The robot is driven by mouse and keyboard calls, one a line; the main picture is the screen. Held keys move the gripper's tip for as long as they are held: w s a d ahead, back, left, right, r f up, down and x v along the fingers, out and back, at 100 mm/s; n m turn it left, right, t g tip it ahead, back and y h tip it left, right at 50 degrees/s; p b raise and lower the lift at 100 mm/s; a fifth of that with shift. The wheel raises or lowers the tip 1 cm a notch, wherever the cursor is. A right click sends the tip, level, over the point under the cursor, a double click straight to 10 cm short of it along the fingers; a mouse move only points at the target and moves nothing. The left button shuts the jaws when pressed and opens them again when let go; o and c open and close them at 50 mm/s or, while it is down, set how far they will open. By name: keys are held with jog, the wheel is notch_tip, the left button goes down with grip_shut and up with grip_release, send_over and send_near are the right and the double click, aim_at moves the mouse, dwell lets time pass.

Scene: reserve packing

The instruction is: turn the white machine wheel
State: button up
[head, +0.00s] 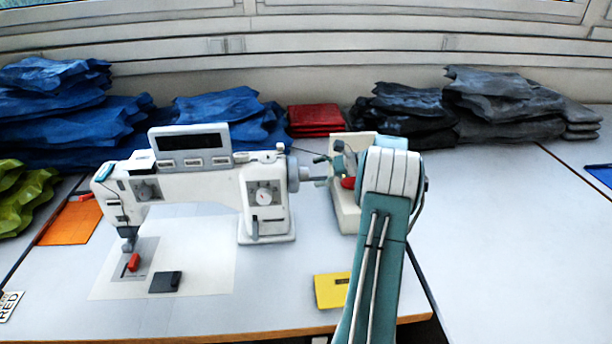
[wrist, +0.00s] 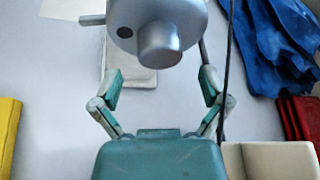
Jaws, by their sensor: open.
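The sewing machine (head: 195,185) is white and stands on the table, with its wheel (head: 294,173) at its right end. The wheel looks silver-grey rather than white. In the wrist view the wheel (wrist: 185,12) fills the top middle, with a round hub knob (wrist: 160,45) facing me. My gripper (head: 319,170) is just right of the wheel in the head view, pointing at it. In the wrist view my gripper (wrist: 160,80) is open, with its two fingers spread below and either side of the knob. Nothing is between the fingers, and they appear apart from the wheel.
A cream block (head: 345,212) stands behind my arm, close to the gripper; it also shows in the wrist view (wrist: 268,160). A yellow pad (head: 331,291) lies near the front edge. Blue fabric (head: 60,115), red fabric (head: 315,119) and dark fabric (head: 495,105) are piled behind. The right table is mostly clear.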

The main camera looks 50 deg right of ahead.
aim_at(306, 175)
jog(key=shift+x, duration=1.75)
jog(key=c, duration=1.2)
jog(key=shift+o, duration=0.3)
